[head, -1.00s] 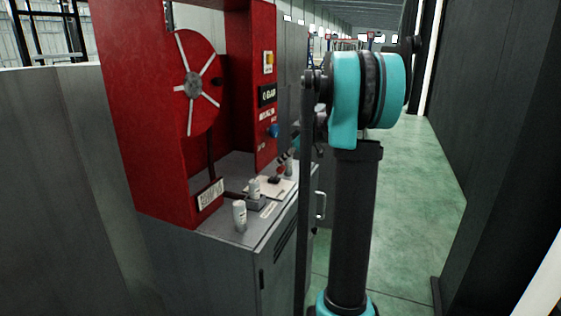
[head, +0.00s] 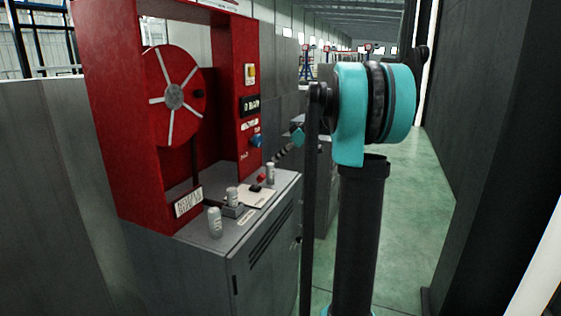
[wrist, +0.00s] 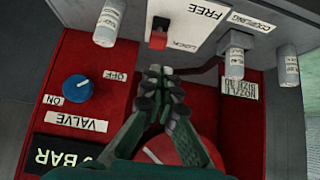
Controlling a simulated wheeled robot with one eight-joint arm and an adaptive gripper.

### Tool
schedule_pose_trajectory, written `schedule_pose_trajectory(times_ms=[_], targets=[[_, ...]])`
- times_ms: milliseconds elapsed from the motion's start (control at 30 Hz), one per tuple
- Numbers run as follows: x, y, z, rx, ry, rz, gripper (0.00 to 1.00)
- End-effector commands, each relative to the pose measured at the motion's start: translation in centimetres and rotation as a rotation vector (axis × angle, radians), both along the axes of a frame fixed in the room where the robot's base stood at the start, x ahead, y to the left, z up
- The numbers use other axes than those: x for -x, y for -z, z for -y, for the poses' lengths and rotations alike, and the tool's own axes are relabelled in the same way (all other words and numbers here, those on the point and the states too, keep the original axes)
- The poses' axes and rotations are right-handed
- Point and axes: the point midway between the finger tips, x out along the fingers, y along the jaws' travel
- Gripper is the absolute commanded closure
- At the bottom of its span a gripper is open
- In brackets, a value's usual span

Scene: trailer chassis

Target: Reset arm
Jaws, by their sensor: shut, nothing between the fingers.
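My gripper (wrist: 162,90) is shut and empty in the wrist view, its fingertips together. They show just below the red switch (wrist: 158,38) on a white plate marked FREE and LOCK. In the head view my gripper (head: 281,154) is small and dark, up and to the right of the red switch (head: 261,178) and apart from it. My teal and black arm fills the right middle of the head view and hides part of the aisle behind it.
A red frame (head: 120,130) with a reel (head: 174,92) stands on a grey cabinet (head: 262,262). A blue valve knob (head: 255,140), a pressure display (head: 249,105) and white cylinders (head: 215,222) are close by. A dark wall (head: 500,130) stands right; green floor (head: 410,240) is free.

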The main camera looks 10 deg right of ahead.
Motion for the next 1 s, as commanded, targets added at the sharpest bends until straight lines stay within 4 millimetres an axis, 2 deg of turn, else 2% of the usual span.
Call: schedule_pose_trajectory(times_ms=[267,367,433,567,700,900,1000], targets=[[0.2,0.1,-0.1,0.000,0.003,-0.003,1.00],[1.5,1.2,-0.7,0.009,0.030,-0.036,1.00],[3.5,2.9,-1.5,0.022,0.075,-0.081,1.00],[9.4,7.7,-3.0,0.064,0.214,-0.196,1.00],[16.9,13.4,-3.9,0.115,0.403,-0.300,1.00],[27.4,20.9,-3.6,0.172,0.681,-0.374,1.00],[31.5,23.6,-2.9,0.185,0.796,-0.380,1.00]])
